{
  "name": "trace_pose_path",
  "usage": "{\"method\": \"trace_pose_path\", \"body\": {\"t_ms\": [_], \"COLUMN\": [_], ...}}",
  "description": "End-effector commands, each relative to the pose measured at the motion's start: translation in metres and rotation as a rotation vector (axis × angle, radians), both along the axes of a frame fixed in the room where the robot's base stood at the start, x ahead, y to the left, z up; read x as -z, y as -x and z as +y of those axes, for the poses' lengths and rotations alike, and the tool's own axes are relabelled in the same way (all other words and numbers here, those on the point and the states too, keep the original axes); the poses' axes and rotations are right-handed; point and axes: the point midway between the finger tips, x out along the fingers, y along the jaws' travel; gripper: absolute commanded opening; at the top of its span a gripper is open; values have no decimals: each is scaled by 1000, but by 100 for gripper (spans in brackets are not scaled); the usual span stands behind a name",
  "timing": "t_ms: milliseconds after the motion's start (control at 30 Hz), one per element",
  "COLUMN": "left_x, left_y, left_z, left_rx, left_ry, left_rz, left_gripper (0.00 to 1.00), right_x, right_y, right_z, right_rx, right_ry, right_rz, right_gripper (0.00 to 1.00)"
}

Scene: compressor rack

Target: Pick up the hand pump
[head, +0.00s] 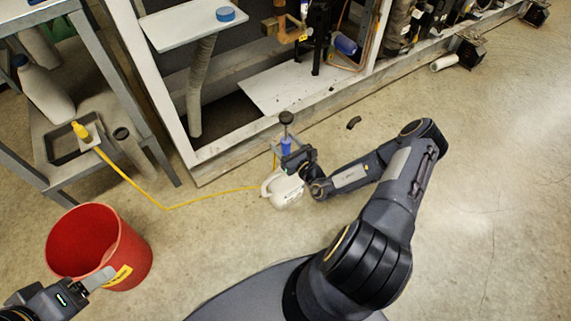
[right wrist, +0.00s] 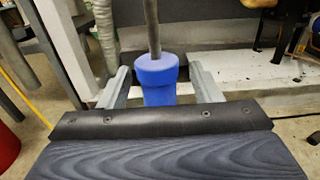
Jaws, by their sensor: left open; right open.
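The hand pump (head: 286,146) has a blue body and a dark rod topped by a black knob, and stands upright at a white jug (head: 284,191) on the floor. My right gripper (head: 291,158) is at the pump, its arm partly covering the jug. In the right wrist view, the open jaws (right wrist: 161,82) stand on either side of the pump's blue body (right wrist: 157,80), with a gap visible on each side. My left gripper (head: 92,284) is open and empty by the red bucket, at the lower left.
A yellow hose (head: 168,207) runs across the floor from the grey cart (head: 112,115) toward the jug. The red bucket (head: 127,258) stands at left. The rack's lower frame (head: 245,150) lies just behind the pump. A small dark piece (head: 353,122) lies nearby. The floor at right is mostly clear.

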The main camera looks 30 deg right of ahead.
Motion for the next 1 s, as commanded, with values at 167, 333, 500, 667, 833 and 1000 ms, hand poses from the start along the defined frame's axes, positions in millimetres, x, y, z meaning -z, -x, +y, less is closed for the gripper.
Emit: {"method": "trace_pose_path", "body": {"t_ms": [167,333,500,667,833,1000], "left_x": [5,4,4,4,4,4], "left_y": [0,0,0,0,0,0], "left_z": [0,0,0,0,0,0], "left_rx": [0,0,0,0,0,0], "left_ry": [0,0,0,0,0,0], "left_rz": [0,0,0,0,0,0], "left_gripper": [66,66,66,66,66,66], "right_x": [1,0,0,0,-3,-3], "right_y": [-13,-13,-12,-12,-13,-13], "right_z": [2,2,2,2,2,2], "right_rx": [-1,-1,-2,-2,-2,-3], "right_ry": [-1,-1,-1,-1,-2,-2], "right_rz": [0,1,1,1,-7,-7], "right_gripper": [58,58,38,17,0,0]}}
